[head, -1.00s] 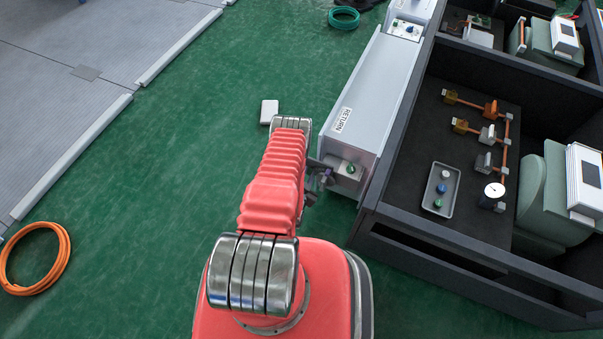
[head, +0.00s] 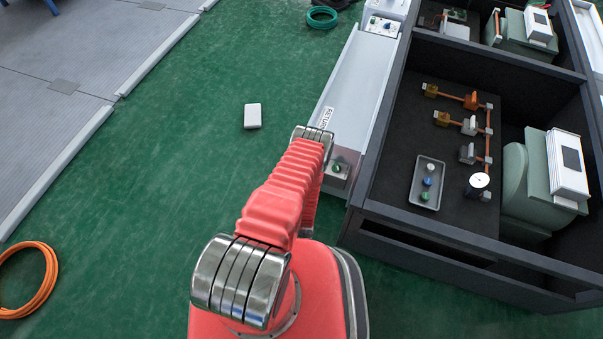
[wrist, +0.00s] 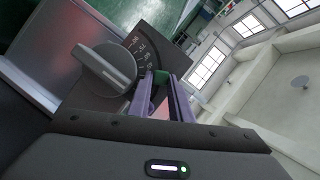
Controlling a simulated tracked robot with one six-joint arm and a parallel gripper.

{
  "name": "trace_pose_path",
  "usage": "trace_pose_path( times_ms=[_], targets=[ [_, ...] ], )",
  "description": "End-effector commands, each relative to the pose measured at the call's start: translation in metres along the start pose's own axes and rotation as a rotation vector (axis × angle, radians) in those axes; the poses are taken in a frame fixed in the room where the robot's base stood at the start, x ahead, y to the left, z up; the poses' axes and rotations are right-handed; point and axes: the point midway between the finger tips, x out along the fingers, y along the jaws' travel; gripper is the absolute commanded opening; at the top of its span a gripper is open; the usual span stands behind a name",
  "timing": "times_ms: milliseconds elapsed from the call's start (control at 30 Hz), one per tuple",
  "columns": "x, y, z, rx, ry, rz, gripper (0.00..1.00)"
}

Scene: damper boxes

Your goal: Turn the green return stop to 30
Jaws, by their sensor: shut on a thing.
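The green return stop (wrist: 161,75) shows in the wrist view at the edge of a dark dial plate (wrist: 112,85), beside the printed scale. My gripper (wrist: 163,84) is shut on it, with one purple finger on each side. A grey knob (wrist: 104,68) with a pointer ridge sits left of the fingers on the same plate. My gripper is hidden behind my arm there.
A white block (head: 252,116) lies on the green floor.

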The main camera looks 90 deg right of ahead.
Motion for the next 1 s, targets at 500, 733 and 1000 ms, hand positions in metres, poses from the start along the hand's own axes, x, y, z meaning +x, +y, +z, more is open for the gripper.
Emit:
trace_pose_path(
  times_ms=[500, 733, 1000],
  targets=[
    [-0.0007, 0.0058, -0.0060, 0.012, 0.012, 0.010, 0.23],
    [-0.0007, 0.0042, -0.0045, 0.012, 0.008, 0.005, 0.38],
    [-0.0019, 0.0032, -0.0031, 0.013, 0.005, 0.003, 0.38]
  ],
)
